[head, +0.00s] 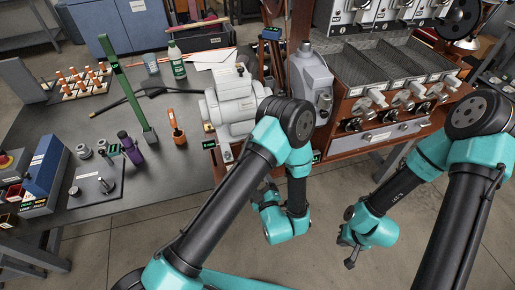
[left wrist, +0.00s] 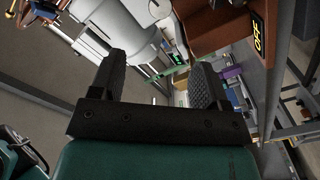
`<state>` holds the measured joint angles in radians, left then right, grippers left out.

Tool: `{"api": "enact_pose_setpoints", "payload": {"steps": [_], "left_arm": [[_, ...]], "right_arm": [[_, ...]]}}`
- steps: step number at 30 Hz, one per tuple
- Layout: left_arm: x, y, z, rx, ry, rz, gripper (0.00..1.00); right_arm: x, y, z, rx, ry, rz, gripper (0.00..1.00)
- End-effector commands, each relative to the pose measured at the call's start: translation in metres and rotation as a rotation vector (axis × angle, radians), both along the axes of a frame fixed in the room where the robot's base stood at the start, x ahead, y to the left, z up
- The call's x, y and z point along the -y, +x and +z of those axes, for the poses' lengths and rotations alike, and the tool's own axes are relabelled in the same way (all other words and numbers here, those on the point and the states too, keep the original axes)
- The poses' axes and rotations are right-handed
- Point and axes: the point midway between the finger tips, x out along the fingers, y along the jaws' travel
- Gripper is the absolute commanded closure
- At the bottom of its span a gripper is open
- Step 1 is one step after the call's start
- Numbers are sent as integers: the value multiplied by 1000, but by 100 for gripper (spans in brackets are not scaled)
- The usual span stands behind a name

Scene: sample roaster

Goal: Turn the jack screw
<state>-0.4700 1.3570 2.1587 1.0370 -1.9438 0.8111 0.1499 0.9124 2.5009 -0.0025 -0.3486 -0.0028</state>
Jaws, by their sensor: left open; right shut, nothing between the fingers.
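I cannot make out the jack screw for certain in either view. A grey motor-like machine (head: 236,104) stands at the table's right end, with a small metal fitting (head: 226,153) low at its front edge. My left arm crosses in front of that edge and hides part of it. In the left wrist view, my left gripper (left wrist: 161,68) has its two dark fingers apart with nothing held. Pale grey machine housing (left wrist: 118,22) shows beyond them. My right gripper (head: 350,258) is shut and empty, low over the floor at right, well apart from the machine.
The dark table (head: 150,205) holds a green post (head: 128,100), a purple bottle (head: 131,149), an orange-handled tool (head: 177,130) and a blue box (head: 45,172). A wooden cabinet with trays (head: 385,75) stands at right. An OFF sign (left wrist: 258,36) shows in the left wrist view.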

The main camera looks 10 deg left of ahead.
Motion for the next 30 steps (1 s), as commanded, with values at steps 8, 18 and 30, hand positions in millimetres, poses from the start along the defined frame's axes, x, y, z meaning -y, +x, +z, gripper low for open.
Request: {"api": "enact_pose_setpoints", "payload": {"steps": [8,18,30], "left_arm": [[-1,2,0,0,0,0,31],[-19,35,0,1,-2,3,31],[-52,95,0,2,-1,1,31]], "right_arm": [[0,0,0,0,0,0,100],[0,0,0,0,0,0,100],[0,0,0,0,0,0,100]]}}
